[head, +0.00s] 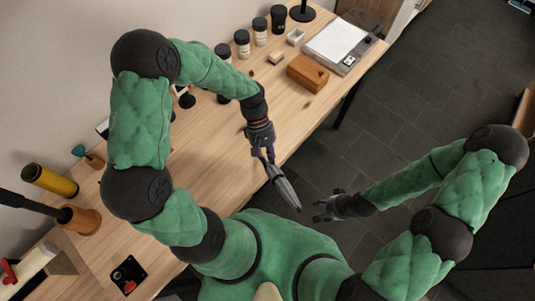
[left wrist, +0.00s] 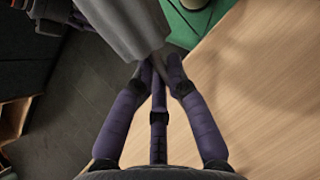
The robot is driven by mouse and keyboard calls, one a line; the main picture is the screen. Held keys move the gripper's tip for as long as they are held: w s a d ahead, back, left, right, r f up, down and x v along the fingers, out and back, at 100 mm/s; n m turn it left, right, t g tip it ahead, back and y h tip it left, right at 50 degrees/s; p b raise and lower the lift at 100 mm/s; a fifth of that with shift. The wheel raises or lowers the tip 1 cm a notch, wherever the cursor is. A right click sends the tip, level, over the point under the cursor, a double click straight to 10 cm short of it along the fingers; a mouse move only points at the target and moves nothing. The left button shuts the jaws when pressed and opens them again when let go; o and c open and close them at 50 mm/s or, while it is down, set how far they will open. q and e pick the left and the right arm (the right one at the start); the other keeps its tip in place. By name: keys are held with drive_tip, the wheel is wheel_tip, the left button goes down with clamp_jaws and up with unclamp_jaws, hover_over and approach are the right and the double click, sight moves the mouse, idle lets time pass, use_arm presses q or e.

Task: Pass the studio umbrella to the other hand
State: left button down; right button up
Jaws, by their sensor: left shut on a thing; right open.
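The studio umbrella (head: 283,187) is folded, grey and slim, and slants down to the right past the table's front edge. My left gripper (head: 266,156) is shut on its upper end. In the left wrist view the purple fingers of the left gripper (left wrist: 156,72) close on the grey umbrella (left wrist: 122,25), which runs out of the top of the picture. My right gripper (head: 320,207) is open and empty, just right of the umbrella's lower end, with a small gap seen between them. The umbrella's gripped part is partly hidden by the left fingers.
The wooden table (head: 215,165) lies under and left of my left arm. An orange-brown box (head: 308,73), a paper tray (head: 337,44) and several dark jars stand toward its back. A yellow cylinder (head: 50,180) is at the left. Open floor (head: 400,105) lies right of the table.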

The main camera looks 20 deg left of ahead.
use_arm(q)
drive_tip(key=w+r+n+t+h+p, duration=0.2)
drive_tip(key=w+r+n+t+h, duration=0.1)
drive_tip(key=r+n+t+h, duration=0.1)
drive_tip(key=w+d+r+n+t+h+p, duration=0.1)
drive_tip(key=w+r+n+t+h+p, duration=0.2)
drive_tip(key=r+n+h, duration=0.4)
wheel_tip(320, 180, up, 4)
drive_tip(key=shift+w+t+h, duration=0.6)
drive_tip(key=shift+t+h, duration=0.2)
drive_tip(key=shift+h, duration=0.1)
